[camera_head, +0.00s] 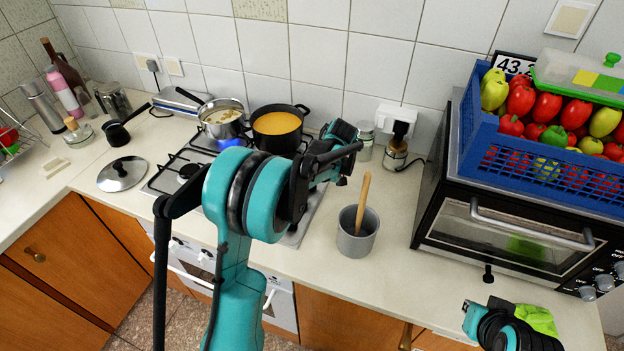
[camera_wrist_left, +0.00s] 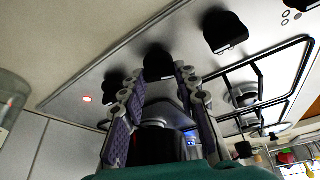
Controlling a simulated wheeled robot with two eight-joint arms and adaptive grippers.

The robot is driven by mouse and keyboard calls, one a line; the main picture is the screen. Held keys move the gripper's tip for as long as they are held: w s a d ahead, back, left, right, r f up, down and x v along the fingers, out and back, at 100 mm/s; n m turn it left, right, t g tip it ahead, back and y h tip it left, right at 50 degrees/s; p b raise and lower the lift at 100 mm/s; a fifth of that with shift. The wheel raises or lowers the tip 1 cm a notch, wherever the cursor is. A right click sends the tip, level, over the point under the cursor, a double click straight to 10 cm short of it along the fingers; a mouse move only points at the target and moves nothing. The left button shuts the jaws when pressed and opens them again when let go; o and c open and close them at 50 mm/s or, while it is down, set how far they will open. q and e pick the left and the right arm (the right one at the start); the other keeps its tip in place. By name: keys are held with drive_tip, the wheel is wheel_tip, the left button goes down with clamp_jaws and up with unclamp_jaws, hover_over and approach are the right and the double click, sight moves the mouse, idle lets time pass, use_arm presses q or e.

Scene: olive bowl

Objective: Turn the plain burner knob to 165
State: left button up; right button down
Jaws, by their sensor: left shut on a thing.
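My left gripper (camera_wrist_left: 160,78) is shut with its two fingers on either side of a black knob (camera_wrist_left: 158,60) on the stove's control strip. A second black knob (camera_wrist_left: 225,31) stands farther right and a third (camera_wrist_left: 115,82) farther left in the left wrist view. The knob's pointer and the dial markings are too dark to read. In the head view my left arm covers the stove's (camera_head: 167,178) right side, hiding the knobs and the fingertips. At the lower right only part of my right arm shows; its fingers are out of view.
A black pot with orange soup (camera_head: 277,124) and a steel pot (camera_head: 222,119) stand on the rear burners, with blue flame showing. A grey pot with a wooden handle (camera_head: 357,237) stands right of the stove. The oven (camera_head: 520,233) carries a blue crate (camera_head: 545,170).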

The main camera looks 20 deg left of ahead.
use_arm(q)
drive_tip(key=shift+n, duration=0.6)
drive_tip(key=o, duration=1.2)
drive_tip(key=shift+c, duration=0.2)
drive_tip(key=w+v, duration=0.1)
drive_tip(key=v, duration=1.1)
drive_tip(key=shift+s, duration=0.25)
drive_tip(key=shift+r, duration=0.1)
